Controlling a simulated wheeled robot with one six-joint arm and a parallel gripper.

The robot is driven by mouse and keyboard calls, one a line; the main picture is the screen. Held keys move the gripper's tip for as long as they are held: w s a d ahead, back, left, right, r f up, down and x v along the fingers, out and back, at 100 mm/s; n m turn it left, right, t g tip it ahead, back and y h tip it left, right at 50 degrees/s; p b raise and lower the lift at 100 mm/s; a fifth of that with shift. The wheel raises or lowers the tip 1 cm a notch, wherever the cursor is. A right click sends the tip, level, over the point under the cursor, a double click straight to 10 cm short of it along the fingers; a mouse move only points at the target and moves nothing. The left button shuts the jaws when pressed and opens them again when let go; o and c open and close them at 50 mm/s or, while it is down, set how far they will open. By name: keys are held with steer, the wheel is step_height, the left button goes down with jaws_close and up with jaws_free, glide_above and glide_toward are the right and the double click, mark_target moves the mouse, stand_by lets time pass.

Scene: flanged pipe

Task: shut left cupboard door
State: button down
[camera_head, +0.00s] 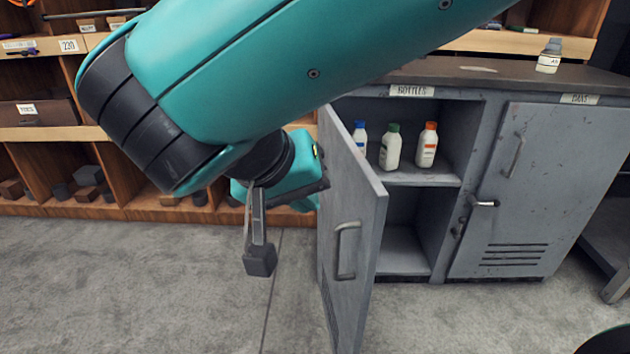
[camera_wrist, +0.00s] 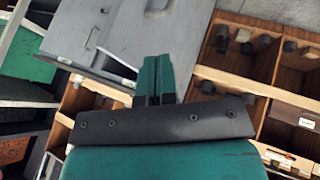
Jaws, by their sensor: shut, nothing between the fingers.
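The left cupboard door (camera_head: 352,215) is grey and stands wide open, swung out from the cupboard toward the camera, with a bar handle (camera_head: 347,251) on its face. The left compartment (camera_head: 400,247) is open to view, with several bottles on its shelf. My gripper (camera_head: 260,260) is shut and empty, pointing down to the left of the door. A gap of floor shows between its tip and the door. In the wrist view the gripper (camera_wrist: 153,80) points at a grey panel (camera_wrist: 125,35) with a handle; I cannot tell which panel it is.
The right cupboard door (camera_head: 535,190) is closed. A small jar (camera_head: 549,56) stands on the cupboard top. Wooden shelving (camera_head: 105,180) with dark blocks lines the back left. The grey floor (camera_head: 130,290) at the front left is clear. A low grey table (camera_head: 610,240) shows at the right edge.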

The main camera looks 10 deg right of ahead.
steer(key=shift+w+d+f+b, duration=0.45)
steer(key=shift+d+f+b, duration=0.25)
steer(key=shift+d+f, duration=0.65)
steer(key=shift+w+d+f+b, duration=0.6)
steer(key=shift+d+f, duration=0.5)
steer(key=shift+d, duration=0.4)
steer(key=shift+w+d+f+b, duration=0.35)
steer(key=shift+d+f+b, duration=0.4)
steer(key=shift+d+f, duration=0.6)
steer(key=shift+r, duration=0.15)
steer(key=shift+d, duration=0.15)
